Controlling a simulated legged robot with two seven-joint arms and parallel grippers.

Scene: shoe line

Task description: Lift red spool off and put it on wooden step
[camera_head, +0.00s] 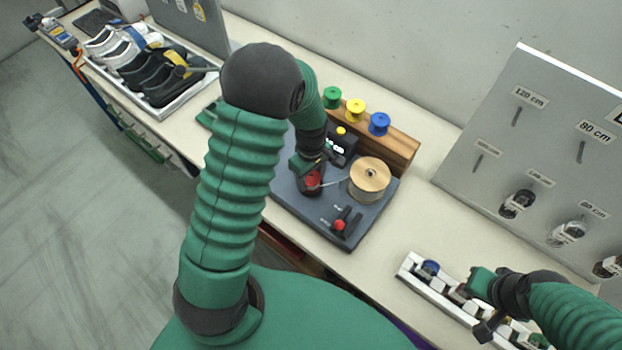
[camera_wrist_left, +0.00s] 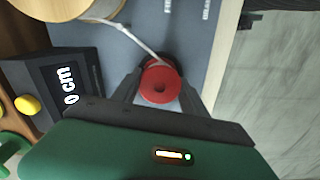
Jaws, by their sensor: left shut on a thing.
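The red spool (camera_head: 313,180) is at the left part of the dark grey machine board (camera_head: 328,226). My left gripper (camera_head: 311,172) is shut on it from above, and the arm partly covers it in the head view. In the left wrist view the red spool (camera_wrist_left: 160,84) sits between the two dark fingers, with a white strand leading away from it. I cannot tell whether it is clear of its seat. The wooden step (camera_head: 395,141) stands at the back of the board, with green, yellow and blue spools on it. My right gripper (camera_head: 478,304) is over a white rack at the lower right.
A large tan reel (camera_head: 369,180) stands just right of the red spool. A black display box (camera_head: 340,150) with a yellow button is behind it. A red-knobbed lever (camera_head: 341,224) is at the board's front. A shoe tray (camera_head: 160,107) lies far left.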

